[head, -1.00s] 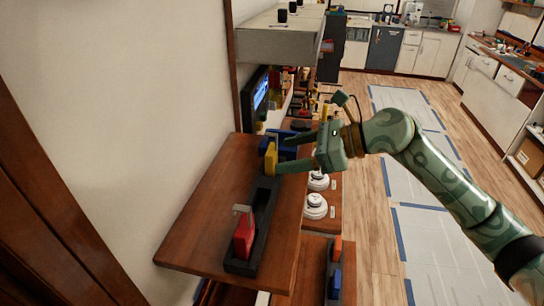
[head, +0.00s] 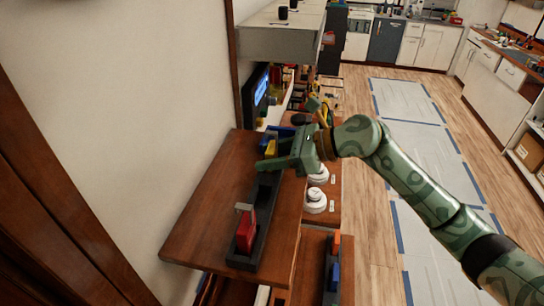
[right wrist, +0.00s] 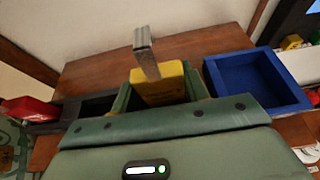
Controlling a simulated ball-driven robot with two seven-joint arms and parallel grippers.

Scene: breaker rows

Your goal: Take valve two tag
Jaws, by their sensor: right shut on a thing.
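A yellow tag (head: 269,146) with a grey metal shackle is at the far end of a black rack (head: 264,205) on the wooden shelf. My right gripper (head: 270,157) reaches in from the right and is shut on it. In the right wrist view the yellow tag (right wrist: 158,85) sits between the green fingers, shackle upward. I cannot tell whether it is clear of the rack, and I see no readable label. A red tag (head: 246,233) with a grey shackle stands upright at the rack's near end. My left gripper is not in view.
A blue open tray (right wrist: 255,85) lies just right of the yellow tag in the wrist view. White round pieces (head: 315,200) and a lower rack with a blue piece (head: 334,277) are on the right. A wall (head: 150,110) borders the left.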

